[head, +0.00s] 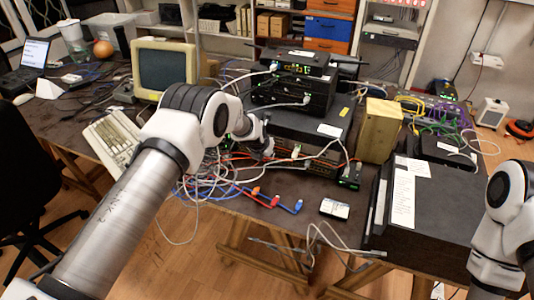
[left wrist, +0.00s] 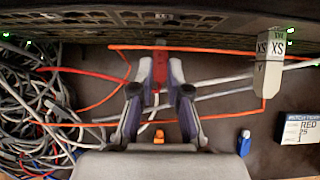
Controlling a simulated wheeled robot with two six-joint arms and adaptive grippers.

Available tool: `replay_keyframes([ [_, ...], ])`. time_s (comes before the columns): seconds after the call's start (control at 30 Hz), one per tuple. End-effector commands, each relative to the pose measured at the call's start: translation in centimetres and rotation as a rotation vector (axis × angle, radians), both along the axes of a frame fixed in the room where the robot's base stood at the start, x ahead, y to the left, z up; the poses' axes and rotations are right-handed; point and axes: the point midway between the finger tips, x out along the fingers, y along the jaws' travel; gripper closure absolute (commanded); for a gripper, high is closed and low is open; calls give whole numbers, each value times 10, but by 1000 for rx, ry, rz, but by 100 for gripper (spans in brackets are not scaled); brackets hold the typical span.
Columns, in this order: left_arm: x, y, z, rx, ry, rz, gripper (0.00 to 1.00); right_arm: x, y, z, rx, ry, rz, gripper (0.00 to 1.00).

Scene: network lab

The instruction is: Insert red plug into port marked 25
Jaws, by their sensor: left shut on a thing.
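In the left wrist view my left gripper (left wrist: 160,80) is shut on the red plug (left wrist: 157,72), with one finger on each side of it. The plug points at the dark port-lined front of a rack unit (left wrist: 90,17). Its tip is close to that front, and I cannot tell whether it is inside a port. The number 25 cannot be read on any port. In the head view the left gripper (head: 266,146) is at the front of the stacked units (head: 300,128), and the plug is hidden there. My right gripper is out of view.
A card reading RED 25 (left wrist: 299,130) lies on the table. A tag marked XS (left wrist: 268,62) stands right of the gripper. Loose orange (left wrist: 158,136) and blue (left wrist: 243,143) plugs lie nearby. Tangled cables (left wrist: 35,110) fill the left. A dark box (head: 440,205) stands at right.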

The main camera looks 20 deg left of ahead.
Motion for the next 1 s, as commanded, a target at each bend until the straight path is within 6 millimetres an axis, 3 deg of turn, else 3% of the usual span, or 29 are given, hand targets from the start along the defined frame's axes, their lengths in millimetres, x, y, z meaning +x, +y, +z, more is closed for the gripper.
replay_keyframes([
  [1.0, 8, -1, 0, 0, 0, 0, 100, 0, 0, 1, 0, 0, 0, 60],
])
